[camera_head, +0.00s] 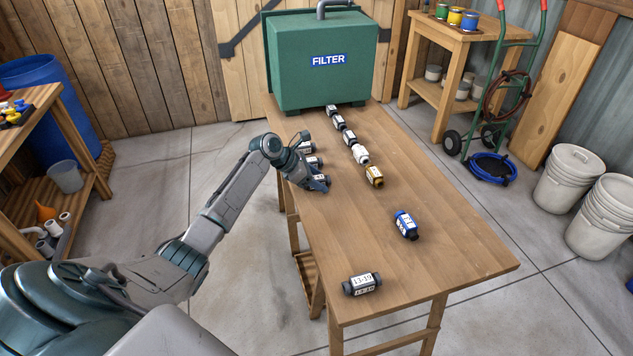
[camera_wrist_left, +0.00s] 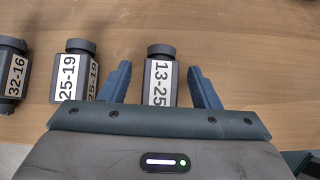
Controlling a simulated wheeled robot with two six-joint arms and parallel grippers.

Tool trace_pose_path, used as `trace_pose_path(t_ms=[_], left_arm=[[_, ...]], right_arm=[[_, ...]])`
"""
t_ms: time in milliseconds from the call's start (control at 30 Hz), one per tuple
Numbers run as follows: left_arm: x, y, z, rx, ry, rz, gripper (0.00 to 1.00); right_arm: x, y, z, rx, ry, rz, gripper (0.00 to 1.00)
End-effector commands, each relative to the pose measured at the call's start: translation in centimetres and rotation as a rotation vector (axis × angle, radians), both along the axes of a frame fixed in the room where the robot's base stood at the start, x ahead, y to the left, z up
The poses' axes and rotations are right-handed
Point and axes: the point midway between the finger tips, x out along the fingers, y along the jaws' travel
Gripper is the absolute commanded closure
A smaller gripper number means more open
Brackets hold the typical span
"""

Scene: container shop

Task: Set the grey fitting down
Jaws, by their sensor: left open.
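My left gripper (camera_head: 318,183) is open at the left edge of the wooden table. In the left wrist view, its two fingers (camera_wrist_left: 160,75) stand apart on either side of a grey fitting labelled 13-25 (camera_wrist_left: 160,84), with a gap to each side. That fitting appears to lie on the table. Two more grey fittings lie to its left in that view, one labelled 25-19 (camera_wrist_left: 67,77) and one labelled 32-16 (camera_wrist_left: 15,77). In the head view this row is partly hidden by my gripper and wrist. My right gripper is not in view.
The table (camera_head: 450,250) also bears a green FILTER box (camera_head: 320,85), a line of grey, white (camera_head: 361,154) and brass (camera_head: 375,176) fittings, a blue fitting (camera_head: 406,225) and a separate dark grey fitting (camera_head: 362,284). The table's near right part is clear.

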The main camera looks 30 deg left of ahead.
Motion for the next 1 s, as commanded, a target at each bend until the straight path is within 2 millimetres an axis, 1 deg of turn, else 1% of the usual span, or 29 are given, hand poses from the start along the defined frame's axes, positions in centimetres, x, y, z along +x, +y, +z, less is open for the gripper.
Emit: trace_pose_path(t_ms=[100,133,267,300,367,400,633,767,867,1000], left_arm=[[0.0,0.0,0.0,0.0,0.0,0.0,0.44],[0.0,0.0,0.0,0.0,0.0,0.0,0.48],[0.0,0.0,0.0,0.0,0.0,0.0,0.73],[0.0,0.0,0.0,0.0,0.0,0.0,0.81],[0.0,0.0,0.0,0.0,0.0,0.0,0.92],[0.0,0.0,0.0,0.0,0.0,0.0,0.96],[0.0,0.0,0.1,0.0,0.0,0.0,0.96],[0.0,0.0,0.6,0.0,0.0,0.0,0.96],[0.0,0.0,1.5,0.001,-0.002,-0.001,0.96],[0.0,0.1,3.6,0.002,-0.004,-0.001,0.96]], right_arm=[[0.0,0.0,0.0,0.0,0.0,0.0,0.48],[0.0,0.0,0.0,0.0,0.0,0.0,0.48],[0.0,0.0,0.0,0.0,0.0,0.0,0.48],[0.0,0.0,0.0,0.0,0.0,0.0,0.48],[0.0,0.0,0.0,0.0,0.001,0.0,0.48],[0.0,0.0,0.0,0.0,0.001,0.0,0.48],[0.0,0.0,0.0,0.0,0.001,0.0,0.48],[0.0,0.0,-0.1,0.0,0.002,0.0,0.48],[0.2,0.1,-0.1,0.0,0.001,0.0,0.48],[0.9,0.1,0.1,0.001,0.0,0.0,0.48]])
